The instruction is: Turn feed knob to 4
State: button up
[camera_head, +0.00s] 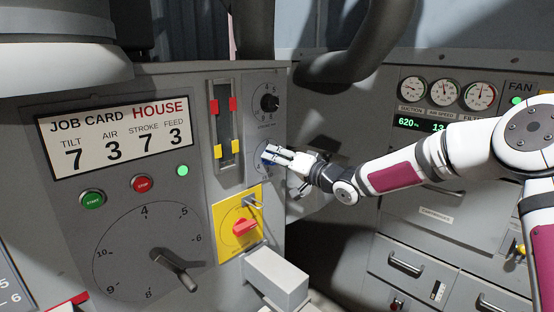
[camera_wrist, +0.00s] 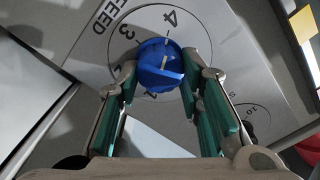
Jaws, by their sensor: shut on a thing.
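The feed knob (camera_wrist: 160,66) is blue with a white mark, on a round dial (camera_wrist: 195,30) lettered FEED. In the wrist view its white mark points up, roughly toward the 4; I cannot tell whether it is exactly on it. The 3 is to the left of the 4. My gripper (camera_wrist: 160,85) has its green-padded fingers on both sides of the knob and is shut on it. In the head view my gripper (camera_head: 276,156) is at the panel's right part and mostly hides the blue knob (camera_head: 266,158).
A black knob (camera_head: 269,102) on a dial is above. A red switch on a yellow plate (camera_head: 228,215) and a grey box (camera_head: 276,276) are below. Slider tracks (camera_head: 226,130) are to the left. The job card (camera_head: 122,135) reads tilt 7, air 3, stroke 7, feed 3.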

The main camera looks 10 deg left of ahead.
jog(key=o, duration=1.2)
jog(key=shift+f, duration=0.1)
jog(key=shift+c, duration=0.2)
jog(key=v, duration=1.2)
